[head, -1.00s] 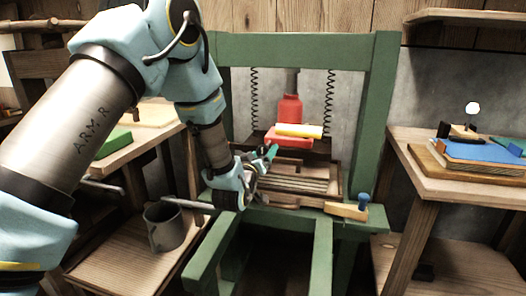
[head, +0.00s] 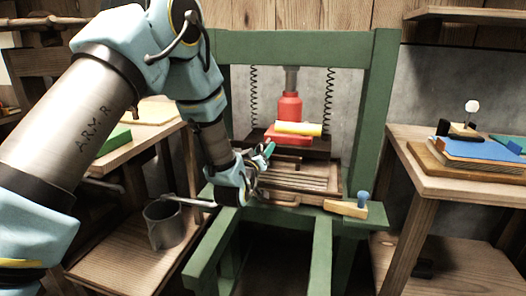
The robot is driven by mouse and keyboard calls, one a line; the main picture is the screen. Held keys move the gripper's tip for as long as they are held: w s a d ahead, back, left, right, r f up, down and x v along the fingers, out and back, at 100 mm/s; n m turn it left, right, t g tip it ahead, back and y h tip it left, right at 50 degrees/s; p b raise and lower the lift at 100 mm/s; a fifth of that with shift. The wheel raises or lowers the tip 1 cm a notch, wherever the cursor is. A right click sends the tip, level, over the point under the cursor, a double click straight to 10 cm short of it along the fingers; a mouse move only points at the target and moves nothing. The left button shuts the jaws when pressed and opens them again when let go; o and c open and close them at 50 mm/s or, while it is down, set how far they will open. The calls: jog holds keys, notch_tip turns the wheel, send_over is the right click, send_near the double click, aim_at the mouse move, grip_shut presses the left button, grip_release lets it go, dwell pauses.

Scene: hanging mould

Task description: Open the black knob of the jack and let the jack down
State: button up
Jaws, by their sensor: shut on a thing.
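The red jack (head: 290,106) stands upright under the top beam of the green press (head: 300,45), its grey ram reaching up. A yellow block (head: 299,128) lies in front of the jack's base. I cannot make out the jack's black knob. My gripper (head: 257,168) is low at the press's left side, below and left of the jack and apart from it. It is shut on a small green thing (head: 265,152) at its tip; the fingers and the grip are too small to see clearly.
A slatted wooden tray (head: 305,184) lies on the press bed. A wooden piece with a blue knob (head: 362,199) is at the bed's right. A grey pot (head: 163,226) stands on a low shelf at left. A right table (head: 460,188) holds a blue-topped stack.

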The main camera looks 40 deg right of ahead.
grip_shut()
